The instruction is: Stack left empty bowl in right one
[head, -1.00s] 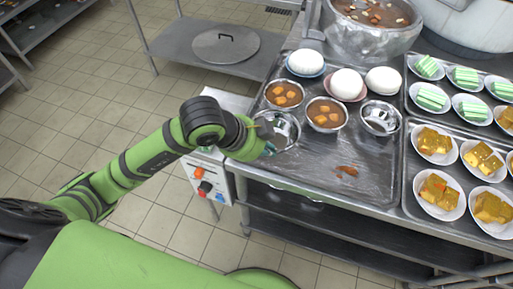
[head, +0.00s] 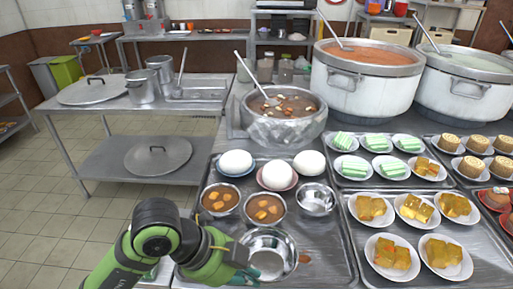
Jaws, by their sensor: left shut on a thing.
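The left empty bowl (head: 272,243) is shiny metal, at the near left of the metal tray, in front of a bowl of brown soup. My left gripper (head: 246,270) is shut on its near left rim; the fingertips are partly hidden by my arm. The bowl looks slightly tilted; whether it clears the tray I cannot tell. The right empty bowl (head: 316,200) is also shiny metal and stands upright on the tray, farther back and to the right, apart from the held one. My right gripper is not in view.
Two soup bowls (head: 220,199) (head: 265,209) stand left of the right empty bowl. White buns (head: 236,162) on plates sit behind. A large soup pot (head: 284,128) stands behind.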

